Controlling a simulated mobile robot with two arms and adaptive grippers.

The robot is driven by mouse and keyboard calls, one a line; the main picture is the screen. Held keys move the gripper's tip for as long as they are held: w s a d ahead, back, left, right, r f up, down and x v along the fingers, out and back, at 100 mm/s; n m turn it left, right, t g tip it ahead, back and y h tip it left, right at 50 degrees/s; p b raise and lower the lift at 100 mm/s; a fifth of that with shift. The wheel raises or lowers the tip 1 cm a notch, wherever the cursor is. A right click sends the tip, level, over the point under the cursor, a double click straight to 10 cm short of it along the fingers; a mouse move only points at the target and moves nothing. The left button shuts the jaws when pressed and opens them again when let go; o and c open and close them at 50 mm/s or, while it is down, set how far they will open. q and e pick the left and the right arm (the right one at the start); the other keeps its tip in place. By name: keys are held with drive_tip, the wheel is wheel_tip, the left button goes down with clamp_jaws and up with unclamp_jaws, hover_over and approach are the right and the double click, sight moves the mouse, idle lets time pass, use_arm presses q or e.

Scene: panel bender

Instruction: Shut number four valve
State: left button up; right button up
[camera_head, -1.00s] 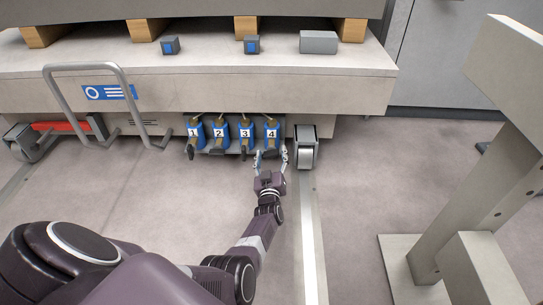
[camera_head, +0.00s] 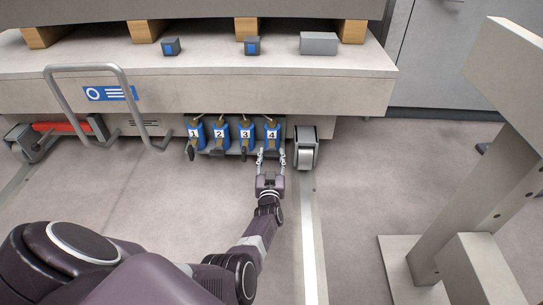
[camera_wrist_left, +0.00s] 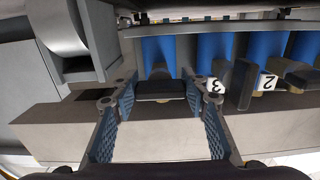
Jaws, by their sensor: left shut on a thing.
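The number four valve (camera_head: 272,135) is the rightmost in a row of blue valves under the machine's front ledge. In the left wrist view its blue body (camera_wrist_left: 158,52) is at top centre, with a dark handle (camera_wrist_left: 160,88) lying crosswise below it. My left gripper (camera_head: 270,154) is at this valve, shut on the handle. In the left wrist view its fingers (camera_wrist_left: 160,92) stand on both sides of the handle, tips close to its ends. The fingers partly hide the handle in the head view. My right gripper is not in view.
Valves one (camera_head: 194,133), two (camera_head: 219,133) and three (camera_head: 245,133) stand close to the left. A grey roller (camera_head: 306,151) is just right of valve four. A bent tube rail (camera_head: 127,90) is at left. A beige stand (camera_head: 490,200) is at right. The floor between is clear.

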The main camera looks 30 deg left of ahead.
use_arm(q)
drive_tip(key=o, duration=1.2)
drive_tip(key=shift+c, duration=0.2)
